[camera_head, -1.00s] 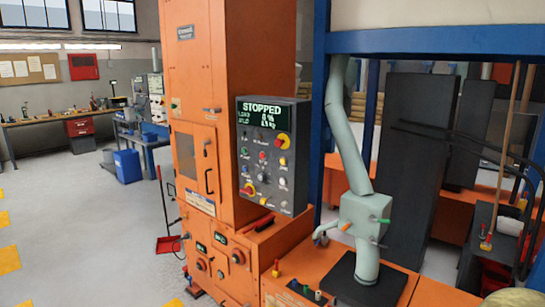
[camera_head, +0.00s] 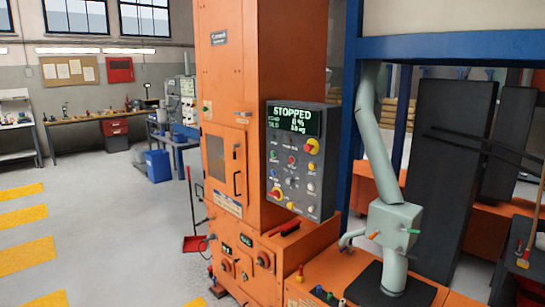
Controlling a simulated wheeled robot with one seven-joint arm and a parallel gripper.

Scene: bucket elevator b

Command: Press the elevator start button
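The grey control panel (camera_head: 294,160) is mounted on the orange elevator housing (camera_head: 265,60), right of the middle of the view. Its dark display (camera_head: 293,121) reads STOPPED in green letters, with smaller lines below. A green button (camera_head: 274,155) sits at the panel's upper left, beside a red button (camera_head: 291,160). The button labels are too small to read, so I cannot confirm which one is start. My gripper is not in view.
An orange base (camera_head: 360,285) with small controls and a pale green pipe (camera_head: 392,250) juts out right of the panel. A blue frame post (camera_head: 349,120) stands behind. A red dustpan (camera_head: 195,243) is on the floor left of the housing. Open floor (camera_head: 110,235) lies at left.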

